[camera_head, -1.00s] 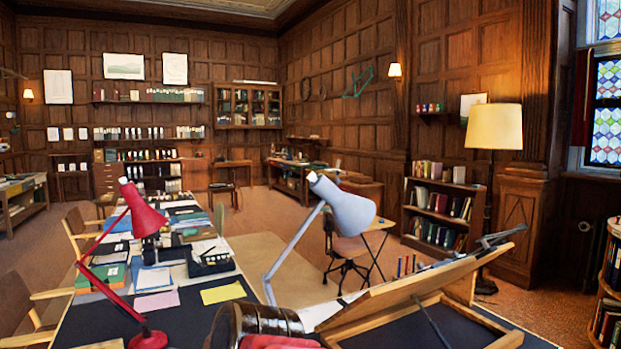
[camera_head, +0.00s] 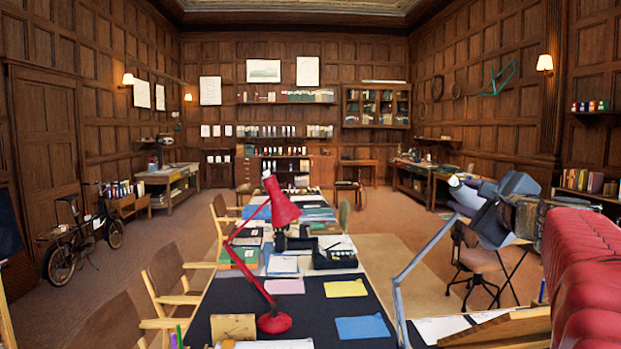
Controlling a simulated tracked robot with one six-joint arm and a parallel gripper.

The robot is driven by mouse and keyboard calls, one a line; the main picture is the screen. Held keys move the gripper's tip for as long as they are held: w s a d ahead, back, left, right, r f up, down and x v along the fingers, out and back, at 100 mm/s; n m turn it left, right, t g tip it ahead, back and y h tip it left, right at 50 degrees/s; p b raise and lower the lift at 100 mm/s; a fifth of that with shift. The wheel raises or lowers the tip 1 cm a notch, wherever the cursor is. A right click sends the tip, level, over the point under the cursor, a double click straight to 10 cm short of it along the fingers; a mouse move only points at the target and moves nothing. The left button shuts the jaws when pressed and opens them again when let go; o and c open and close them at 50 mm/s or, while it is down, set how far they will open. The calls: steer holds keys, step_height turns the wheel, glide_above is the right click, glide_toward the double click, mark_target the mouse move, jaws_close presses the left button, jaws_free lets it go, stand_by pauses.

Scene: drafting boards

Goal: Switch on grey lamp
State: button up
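The grey lamp (camera_head: 408,275) stands at the right of the table, its thin pale arm rising up and to the right. Its head (camera_head: 465,192) is mostly hidden behind my gripper. My gripper (camera_head: 488,208), dark grey, comes in from the right at the end of my red arm and overlaps the lamp head in the picture. I cannot tell whether it touches the head, nor whether its fingers are apart. The lamp's switch is not visible, and no glow from the lamp shows.
A red desk lamp (camera_head: 276,322) stands on the long dark table (camera_head: 300,300), among papers and a black typewriter-like box (camera_head: 336,256). A tilted wooden drawing board (camera_head: 510,328) is at lower right. Wooden chairs (camera_head: 170,275) line the left side. A bicycle (camera_head: 85,235) leans farther left.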

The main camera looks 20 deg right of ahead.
mark_target(453, 181)
steer(key=d, duration=0.1)
steer(key=s+d+r+m+h, duration=0.1)
steer(key=d, duration=0.1)
steer(key=shift+s+r, duration=0.15)
steer(key=shift+s, duration=0.05)
steer(key=shift+w, duration=0.15)
steer(key=shift+x, duration=6.8)
steer(key=shift+c, duration=0.6)
jaws_close()
